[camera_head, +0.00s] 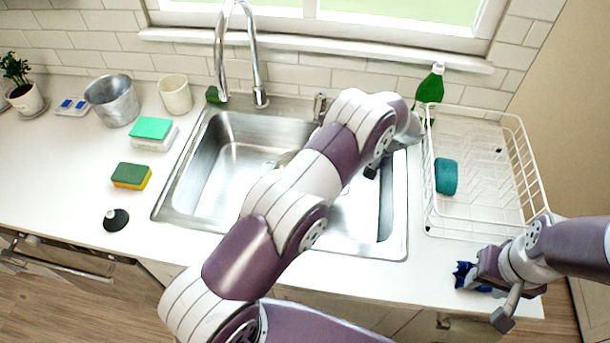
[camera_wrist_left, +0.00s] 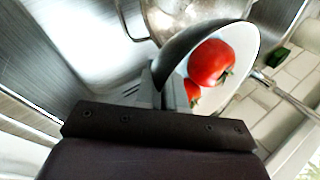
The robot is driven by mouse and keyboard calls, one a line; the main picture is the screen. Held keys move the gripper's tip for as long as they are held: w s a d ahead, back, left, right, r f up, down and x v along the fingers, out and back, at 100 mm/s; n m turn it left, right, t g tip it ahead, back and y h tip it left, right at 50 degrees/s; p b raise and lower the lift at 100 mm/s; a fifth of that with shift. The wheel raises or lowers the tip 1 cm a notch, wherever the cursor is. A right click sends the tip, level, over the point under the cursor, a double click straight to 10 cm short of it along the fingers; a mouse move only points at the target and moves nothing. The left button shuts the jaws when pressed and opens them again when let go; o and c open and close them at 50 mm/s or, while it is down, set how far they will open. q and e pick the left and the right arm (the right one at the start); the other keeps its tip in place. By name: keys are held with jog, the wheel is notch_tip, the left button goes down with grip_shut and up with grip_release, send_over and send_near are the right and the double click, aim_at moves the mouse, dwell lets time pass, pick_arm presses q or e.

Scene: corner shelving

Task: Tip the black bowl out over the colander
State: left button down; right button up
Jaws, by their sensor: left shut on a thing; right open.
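The bowl (camera_wrist_left: 184,45), black outside and white inside, shows in the left wrist view with red tomatoes (camera_wrist_left: 210,63) in it; two are visible. My left gripper (camera_wrist_left: 166,88) is shut on the bowl's rim. A round metal vessel, apparently the colander (camera_wrist_left: 160,14), is beyond the bowl at the top of that view, partly hidden by it. In the head view my left arm covers the bowl and most of the colander over the sink. My right gripper (camera_head: 468,277) is open and empty near the counter's front right edge.
The steel sink (camera_head: 228,170) has a tall faucet (camera_head: 222,50) behind it. A white dish rack (camera_head: 480,235) with a teal item (camera_head: 446,177) stands right. A green bottle (camera_head: 431,86) is behind. Sponges (camera_head: 131,176), a cup (camera_head: 175,94) and a metal pot (camera_head: 112,100) stand left.

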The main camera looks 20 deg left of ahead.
pick_arm(q)
jog(key=w+d+f+m+b, duration=0.1)
jog(key=w+d+f+b, duration=0.1)
jog(key=w, duration=0.3)
jog(key=shift+w+d+f+h, duration=0.15)
jog(key=shift+d+f+h, duration=0.15)
jog(key=shift+d+f, duration=0.55)
jog(key=s+r+t+p, duration=0.1)
jog(key=p, duration=0.5)
jog(key=a+r+t+h+p, duration=0.1)
jog(key=r+p, duration=0.1)
jog(key=p, duration=0.3)
jog(key=s+a+r+t+p, duration=0.1)
jog(key=r+p, duration=0.1)
jog(key=p, duration=0.4)
jog(key=shift+s+r+n+h+p, duration=0.1)
jog(key=shift+s+n+h+p, duration=0.2)
jog(key=shift+h+p, duration=0.1)
jog(key=shift+s+a+r+t+h+p, duration=0.25)
jog(key=shift+s+t+h+p, duration=0.2)
jog(key=shift+p, duration=0.85)
jog(key=shift+s+a+t, duration=0.1)
jog(key=shift+t, duration=0.15)
